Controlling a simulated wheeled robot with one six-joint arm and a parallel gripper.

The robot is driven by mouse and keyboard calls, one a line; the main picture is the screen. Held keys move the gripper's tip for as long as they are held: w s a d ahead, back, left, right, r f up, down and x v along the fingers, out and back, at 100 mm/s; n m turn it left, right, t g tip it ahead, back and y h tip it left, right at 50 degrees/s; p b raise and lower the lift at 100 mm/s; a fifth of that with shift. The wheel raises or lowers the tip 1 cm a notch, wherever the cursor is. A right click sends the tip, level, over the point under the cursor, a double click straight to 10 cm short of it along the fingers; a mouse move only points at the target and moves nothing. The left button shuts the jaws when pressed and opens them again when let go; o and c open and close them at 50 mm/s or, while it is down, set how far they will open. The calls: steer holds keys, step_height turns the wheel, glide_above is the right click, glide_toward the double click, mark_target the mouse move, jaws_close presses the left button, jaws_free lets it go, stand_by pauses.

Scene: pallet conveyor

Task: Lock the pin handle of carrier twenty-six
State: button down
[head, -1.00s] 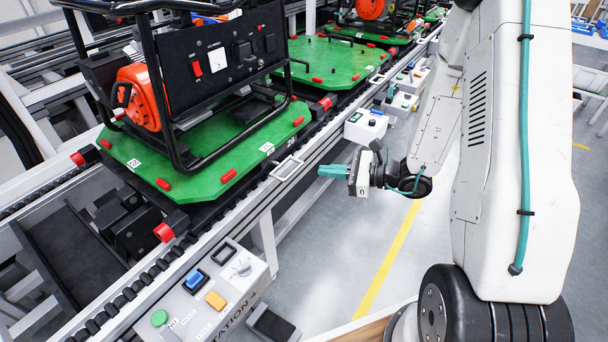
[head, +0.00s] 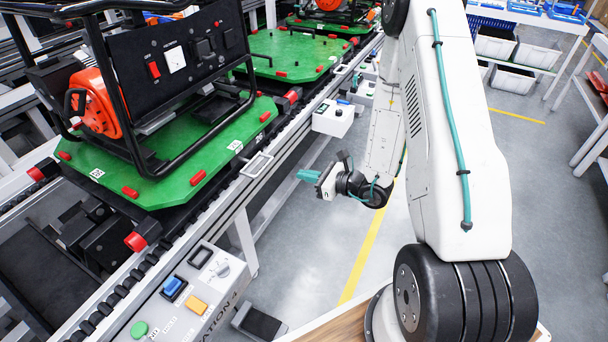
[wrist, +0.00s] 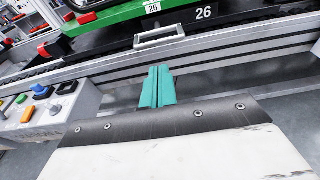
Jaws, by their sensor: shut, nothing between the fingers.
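Carrier twenty-six is a green pallet (head: 150,190) on the conveyor, bearing a black-framed generator with an orange part. The number 26 shows on its dark side (wrist: 203,12) in the wrist view. A pale metal loop handle (head: 257,164) juts out at the conveyor's near edge, below that number; it also shows in the wrist view (wrist: 159,36). My gripper (head: 309,175), with teal fingers (wrist: 158,72), is shut and empty. It is outside the rail, to the right of the handle in the head view and apart from it. The pin itself cannot be made out.
A station control box (head: 190,295) with green, blue and orange buttons stands at the lower left. Another small box (head: 333,118) is on the rail beyond my gripper. The conveyor rail (head: 215,205) runs alongside.

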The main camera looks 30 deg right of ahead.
steer(key=x, duration=1.1)
